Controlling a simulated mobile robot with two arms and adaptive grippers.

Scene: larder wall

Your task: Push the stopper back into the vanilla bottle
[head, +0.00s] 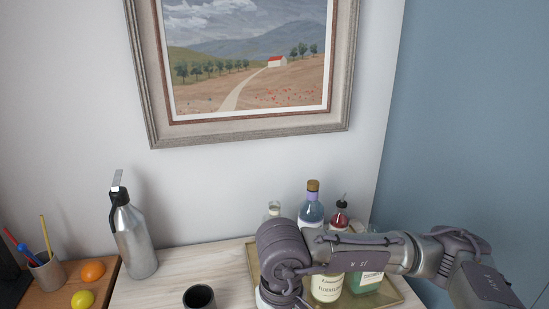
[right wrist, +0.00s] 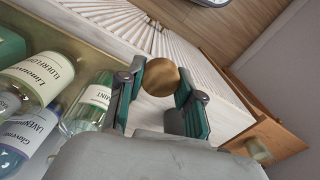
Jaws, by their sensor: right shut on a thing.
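In the right wrist view my right gripper (right wrist: 160,92) is shut on a round, brown-gold stopper (right wrist: 160,77), which sits between its two green-padded fingertips. Whether a bottle is under the stopper cannot be seen. No label reading vanilla is legible. A small pale bottle (head: 273,209) stands at the back left of the tray, partly hidden by my arm; I cannot tell which bottle it is. My left gripper is in neither view.
A tray (head: 395,291) holds a corked blue bottle (head: 312,209), a red bottle (head: 340,217), an elderflower bottle (head: 327,287) and a green bottle (head: 367,281). A dark cup (head: 199,297) and steel flask (head: 134,240) stand left. A framed picture (head: 150,85) hangs behind.

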